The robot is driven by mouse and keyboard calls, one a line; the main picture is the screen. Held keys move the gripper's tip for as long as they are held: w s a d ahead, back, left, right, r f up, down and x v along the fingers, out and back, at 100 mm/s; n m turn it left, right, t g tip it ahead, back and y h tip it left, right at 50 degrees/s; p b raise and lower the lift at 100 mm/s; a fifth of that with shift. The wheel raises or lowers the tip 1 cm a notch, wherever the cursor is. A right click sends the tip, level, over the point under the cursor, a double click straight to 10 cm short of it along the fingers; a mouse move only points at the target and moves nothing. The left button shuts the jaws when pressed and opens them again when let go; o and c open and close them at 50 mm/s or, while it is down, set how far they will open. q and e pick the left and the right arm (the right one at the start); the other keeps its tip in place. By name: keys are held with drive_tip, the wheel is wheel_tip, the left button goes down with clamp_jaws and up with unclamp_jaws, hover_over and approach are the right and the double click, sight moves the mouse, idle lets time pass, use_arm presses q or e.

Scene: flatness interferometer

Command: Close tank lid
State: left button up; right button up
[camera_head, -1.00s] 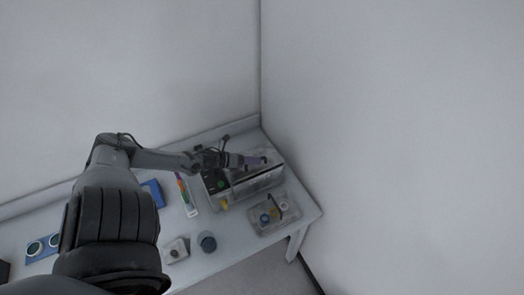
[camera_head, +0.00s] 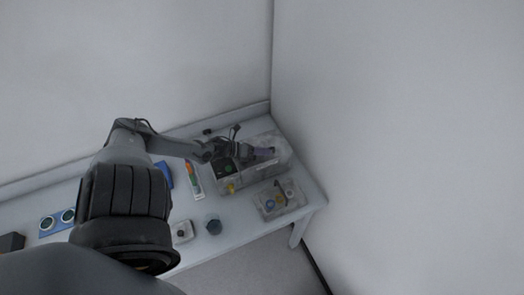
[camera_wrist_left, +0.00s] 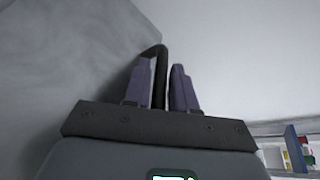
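The tank (camera_head: 234,184) is a grey, box-like container at the right end of the bench. My left gripper (camera_head: 270,151) is over its back right part, with purple fingertips pointing right. In the left wrist view, a black curved bar (camera_wrist_left: 161,70), like a handle, stands between the two fingers of the left gripper (camera_wrist_left: 163,85). A grey slab (camera_wrist_left: 70,60), perhaps the lid, fills the left side of that view. I cannot tell whether the fingers pinch the bar or only flank it. The lid's angle is unclear. My right gripper is not in view.
A clear tray (camera_head: 267,208) with small parts sits in front of the tank. A dark round pot (camera_head: 213,226) and a small white block (camera_head: 181,233) stand on the front of the bench. A colour-striped strip (camera_head: 193,178) lies left of the tank. Walls stand close behind and right.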

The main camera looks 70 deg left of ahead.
use_arm(q)
drive_tip(key=shift+s, duration=0.1)
drive_tip(key=p+v, duration=0.1)
drive_tip(key=v, duration=0.9)
drive_tip(key=shift+s+r, duration=0.15)
drive_tip(key=shift+s, duration=0.15)
